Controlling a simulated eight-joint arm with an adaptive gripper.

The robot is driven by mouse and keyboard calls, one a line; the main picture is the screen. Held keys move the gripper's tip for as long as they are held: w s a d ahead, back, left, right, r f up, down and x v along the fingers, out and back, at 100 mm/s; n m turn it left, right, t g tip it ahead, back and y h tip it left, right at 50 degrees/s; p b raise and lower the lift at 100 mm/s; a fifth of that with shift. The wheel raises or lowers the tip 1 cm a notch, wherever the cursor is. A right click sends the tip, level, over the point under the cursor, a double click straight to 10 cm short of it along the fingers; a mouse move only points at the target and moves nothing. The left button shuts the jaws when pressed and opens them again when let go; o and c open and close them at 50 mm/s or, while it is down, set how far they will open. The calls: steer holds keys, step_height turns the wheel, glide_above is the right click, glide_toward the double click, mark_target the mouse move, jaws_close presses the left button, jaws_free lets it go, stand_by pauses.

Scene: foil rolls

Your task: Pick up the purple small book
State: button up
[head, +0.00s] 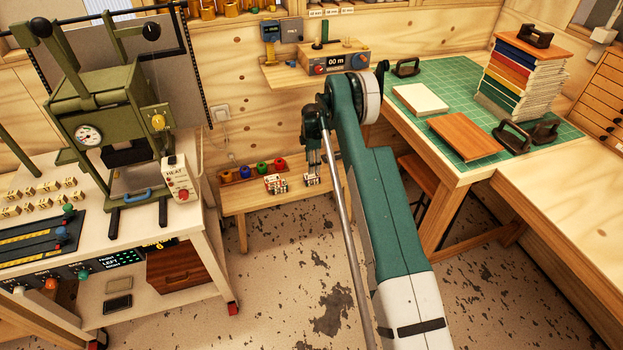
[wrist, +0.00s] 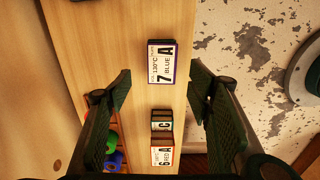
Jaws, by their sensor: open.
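The small book with a purple border (wrist: 162,63) lies on a light wooden bench (wrist: 85,40). Its white label reads "7 BLUE A". In the wrist view it sits between and slightly beyond the fingertips of my gripper (wrist: 161,76). My gripper is open and empty above the bench, with one finger on each side. In the head view my gripper (head: 314,156) hangs over the right part of the low bench, just above a small labelled block (head: 311,180), which appears to be the same book. Its cover colour is hard to tell there.
A small block marked "C" (wrist: 161,120) and a red-edged one marked "6 RED A" (wrist: 163,154) lie nearby on the bench. Coloured spools (head: 263,169) stand in a rack at the bench's back. A green press (head: 110,110) stands left, a green-matted table (head: 450,85) right.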

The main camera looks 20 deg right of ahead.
mark_target(311, 176)
steer(key=shift+f, duration=1.3)
steer(key=shift+s+f+b, duration=0.2)
steer(key=shift+f+b, duration=0.7)
steer(key=shift+f, duration=1.75)
steer(key=c, duration=1)
steer(key=shift+r, duration=0.2)
step_height(311, 176, up, 10)
steer(key=p, duration=0.2)
steer(key=shift+f, duration=0.15)
